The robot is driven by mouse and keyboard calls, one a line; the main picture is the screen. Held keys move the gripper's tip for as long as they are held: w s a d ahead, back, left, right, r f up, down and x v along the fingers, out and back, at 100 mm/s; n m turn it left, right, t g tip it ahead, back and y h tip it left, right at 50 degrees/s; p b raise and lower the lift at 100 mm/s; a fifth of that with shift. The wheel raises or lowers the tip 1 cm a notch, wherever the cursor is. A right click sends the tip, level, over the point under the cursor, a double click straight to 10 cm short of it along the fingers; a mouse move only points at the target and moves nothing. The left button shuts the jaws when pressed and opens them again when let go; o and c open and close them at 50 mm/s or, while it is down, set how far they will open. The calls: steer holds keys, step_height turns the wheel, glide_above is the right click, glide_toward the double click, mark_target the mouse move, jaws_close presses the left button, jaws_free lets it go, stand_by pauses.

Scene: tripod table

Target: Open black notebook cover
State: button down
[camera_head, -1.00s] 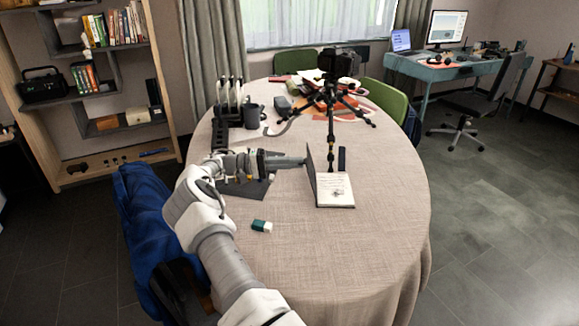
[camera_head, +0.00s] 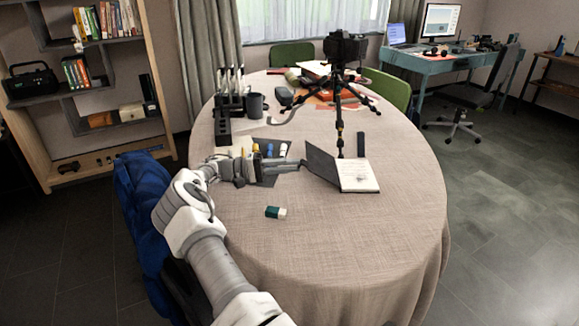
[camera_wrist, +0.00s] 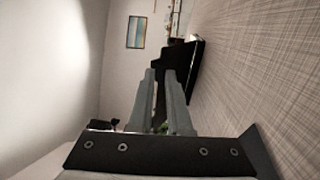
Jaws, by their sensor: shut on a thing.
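The black notebook stands open on the round table. Its white page block (camera_head: 358,176) lies flat on the right, and its dark cover (camera_head: 322,166) is raised and tilted to the left, not flat on the cloth. My gripper (camera_head: 302,165) reaches in from the left, its fingertips at the cover's left edge, shut on the cover. In the wrist view the two grey fingers (camera_wrist: 160,76) are close together at the dark cover (camera_wrist: 185,62), and the exact contact is hard to see.
A tripod with a camera (camera_head: 340,75) stands just behind the notebook. A green-and-white eraser (camera_head: 276,212) lies in front. A grey mug (camera_head: 255,104) stands behind. The table's front right is clear.

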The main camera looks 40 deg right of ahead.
steer(key=shift+w+a+f, duration=0.15)
steer(key=shift+w+f, duration=0.05)
steer(key=shift+f, duration=0.05)
stand_by(0.3)
steer(key=c, duration=1.1)
jaws_free()
steer(key=shift+o, duration=0.2)
steer(key=shift+r, duration=0.15)
steer(key=shift+r, duration=0.35)
steer(key=s+d+r+p, duration=0.3)
steer(key=s+r+p, duration=0.1)
steer(key=s+r, duration=0.6)
steer(key=shift+s+d, duration=0.4)
steer(key=shift+s, duration=0.15)
